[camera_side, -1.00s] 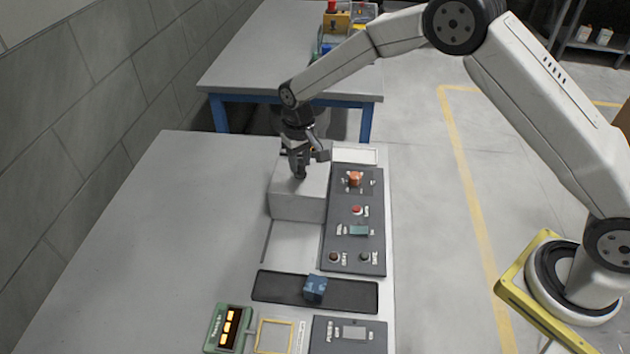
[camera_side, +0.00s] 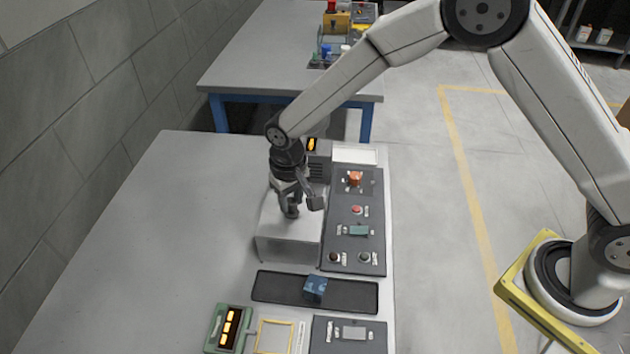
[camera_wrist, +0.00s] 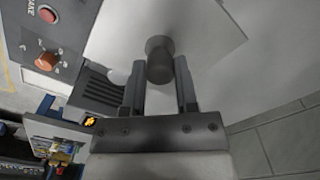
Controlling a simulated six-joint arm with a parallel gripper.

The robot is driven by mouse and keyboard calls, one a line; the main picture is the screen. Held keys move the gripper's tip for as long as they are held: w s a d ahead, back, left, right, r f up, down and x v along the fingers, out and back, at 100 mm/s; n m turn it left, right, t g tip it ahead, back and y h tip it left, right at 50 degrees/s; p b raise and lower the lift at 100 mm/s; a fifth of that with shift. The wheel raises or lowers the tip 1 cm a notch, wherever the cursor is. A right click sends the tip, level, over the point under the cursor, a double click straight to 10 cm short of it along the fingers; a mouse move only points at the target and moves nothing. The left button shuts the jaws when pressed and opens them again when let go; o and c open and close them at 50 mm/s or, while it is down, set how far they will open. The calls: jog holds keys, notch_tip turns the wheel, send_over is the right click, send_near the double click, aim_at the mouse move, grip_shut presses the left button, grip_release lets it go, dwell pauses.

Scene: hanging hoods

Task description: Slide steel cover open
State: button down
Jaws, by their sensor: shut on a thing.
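The steel cover (camera_side: 287,245) is a pale grey box-shaped hood on the table, left of the dark control panel. It also shows in the wrist view (camera_wrist: 205,35). A dark round knob (camera_wrist: 159,58) stands on its top. My gripper (camera_side: 301,206) is over the cover and shut on the knob, with one finger on each side of it in the wrist view (camera_wrist: 160,85). Behind the cover, a dark vented unit (camera_side: 318,168) with a small orange display (camera_side: 312,144) is exposed.
The control panel (camera_side: 354,205) with an orange knob, a red button and switches lies close to the cover's right. A black tray (camera_side: 270,287) with a blue cube (camera_side: 315,289) lies just in front. A green meter (camera_side: 228,328) is nearer. The table's left side is clear.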

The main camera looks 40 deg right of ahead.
jog(key=c, duration=0.6)
grip_release()
jog(key=shift+s+a, duration=0.25)
jog(key=shift+o, duration=1.2)
jog(key=shift+d, duration=0.1)
jog(key=shift+w, duration=0.1)
jog(key=shift+r, duration=0.1)
jog(key=shift+r, duration=3.85)
jog(key=s+d+t, duration=0.2)
jog(key=s+d, duration=1.4)
jog(key=d, duration=0.3)
jog(key=shift+s+r+t, duration=0.3)
jog(key=shift+s+r, duration=0.1)
jog(key=shift+r, duration=0.05)
